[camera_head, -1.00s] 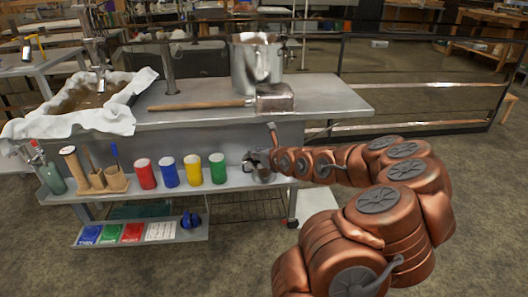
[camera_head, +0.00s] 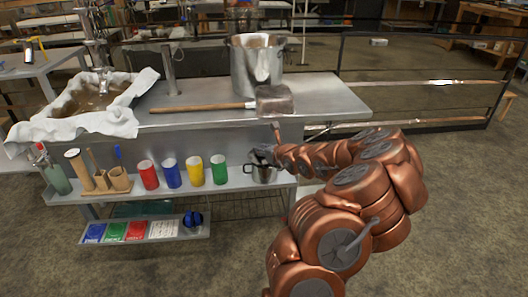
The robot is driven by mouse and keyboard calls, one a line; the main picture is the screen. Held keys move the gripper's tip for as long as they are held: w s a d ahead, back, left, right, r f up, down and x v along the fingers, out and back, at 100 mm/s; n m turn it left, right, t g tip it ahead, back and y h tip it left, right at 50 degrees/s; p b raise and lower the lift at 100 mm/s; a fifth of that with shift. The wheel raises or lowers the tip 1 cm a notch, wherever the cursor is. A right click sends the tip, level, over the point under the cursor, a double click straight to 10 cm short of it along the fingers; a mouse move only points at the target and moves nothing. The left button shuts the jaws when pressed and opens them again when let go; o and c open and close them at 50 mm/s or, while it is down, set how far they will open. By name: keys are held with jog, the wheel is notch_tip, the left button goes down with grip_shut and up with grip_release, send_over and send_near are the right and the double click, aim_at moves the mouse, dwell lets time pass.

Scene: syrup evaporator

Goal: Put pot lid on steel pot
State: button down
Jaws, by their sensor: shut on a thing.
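A small steel pot (camera_head: 263,175) with a side handle stands at the right end of the shelf below the counter. My gripper (camera_head: 262,156) is at the pot's top, small and partly hidden by my copper-coloured arm. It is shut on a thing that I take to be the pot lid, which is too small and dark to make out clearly. I cannot tell whether the lid touches the pot's rim. A larger steel pot (camera_head: 243,68) stands open on the counter above, apart from my gripper.
Green (camera_head: 219,170), yellow, blue and red cups line the shelf left of the small pot. A long-handled scoop (camera_head: 273,99) lies on the counter (camera_head: 325,95) above my gripper. A lower shelf holds coloured cards and a blue item (camera_head: 193,220). The floor at right is free.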

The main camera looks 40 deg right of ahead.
jog(key=shift+w+d, duration=0.3)
jog(key=shift+d, duration=0.05)
jog(key=shift+w+d+f+p, duration=0.1)
jog(key=shift+w+d+p, duration=0.15)
jog(key=shift+d, duration=0.2)
jog(key=shift+w+d+f+p, duration=0.1)
jog(key=shift+w+d+p, duration=0.1)
jog(key=shift+d, duration=0.25)
jog(key=shift+w+d, duration=0.2)
jog(key=shift+w, duration=0.05)
jog(key=shift+f+b, duration=0.6)
jog(key=shift+f, duration=1.1)
jog(key=shift+f, duration=0.25)
jog(key=c, duration=1)
grip_release()
jog(key=shift+r, duration=0.1)
